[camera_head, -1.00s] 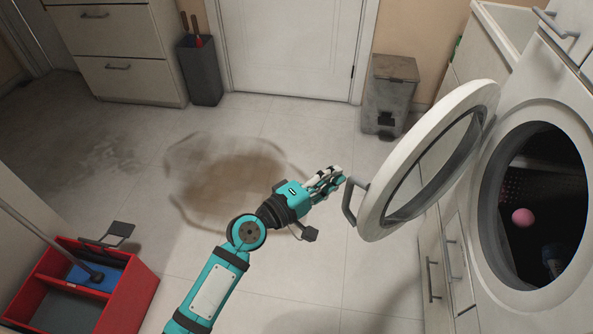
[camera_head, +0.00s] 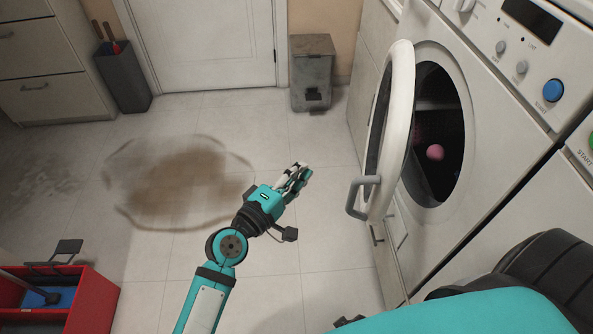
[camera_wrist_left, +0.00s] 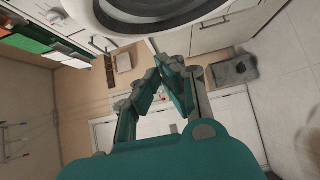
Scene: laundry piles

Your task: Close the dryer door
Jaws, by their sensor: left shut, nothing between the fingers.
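The dryer (camera_head: 520,110) stands at the right in the head view, with its round opening facing left. Its white ring-shaped door (camera_head: 398,120) is swung open, seen nearly edge-on. The grey door handle (camera_head: 361,196) sticks out on the door's left side. A pink ball (camera_head: 435,152) shows inside the dark drum. My left gripper (camera_head: 302,176) is shut and empty, left of the handle and apart from it. In the left wrist view its fingers (camera_wrist_left: 168,68) are together, with the white ring door (camera_wrist_left: 150,12) at the top. My right gripper is not seen; part of my body covers the lower right.
A grey bin (camera_head: 312,75) stands near the white door (camera_head: 200,40) at the back. A red container (camera_head: 92,305) is at the lower left. A brown stain (camera_head: 180,180) marks the floor. Tiled floor (camera_head: 320,260) is clear around my left arm.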

